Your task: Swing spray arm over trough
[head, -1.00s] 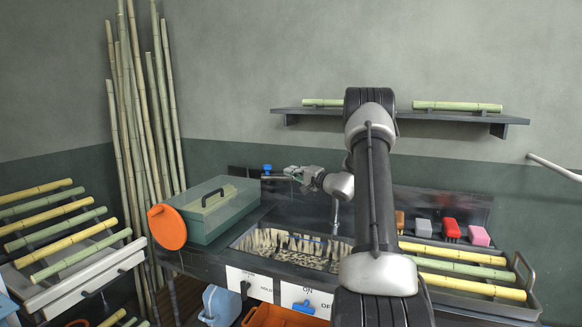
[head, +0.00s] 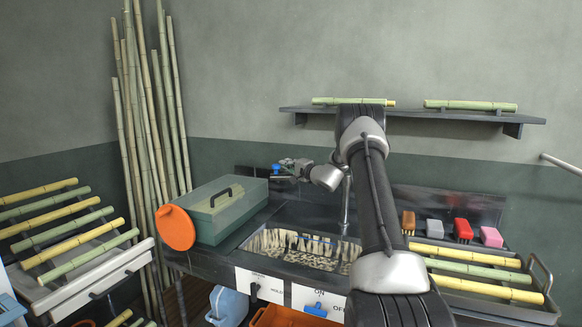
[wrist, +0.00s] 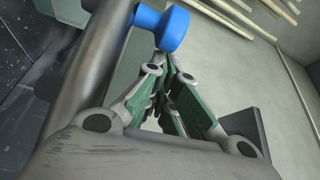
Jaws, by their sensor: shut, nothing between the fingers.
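The spray arm is a grey metal pipe; in the head view a short piece (head: 284,178) shows at the back of the bench, under a blue knob (head: 276,168). The rest is hidden behind my wrist. My gripper (head: 286,163) is shut and empty, close to the right of the knob. In the wrist view, the pipe (wrist: 85,75) runs large along the left, and the blue knob (wrist: 162,28) is just beyond my fingertips (wrist: 165,62); I cannot tell if they touch. The trough (head: 310,258), with pale bristles along its sides, lies in front, below and right.
A green lidded box (head: 228,208) with an orange disc (head: 175,228) stands left of the trough. An upright metal pipe (head: 346,203) rises behind the trough. Brushes (head: 463,230) and a tray of cane (head: 475,270) are at right. A shelf (head: 440,115) hangs above.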

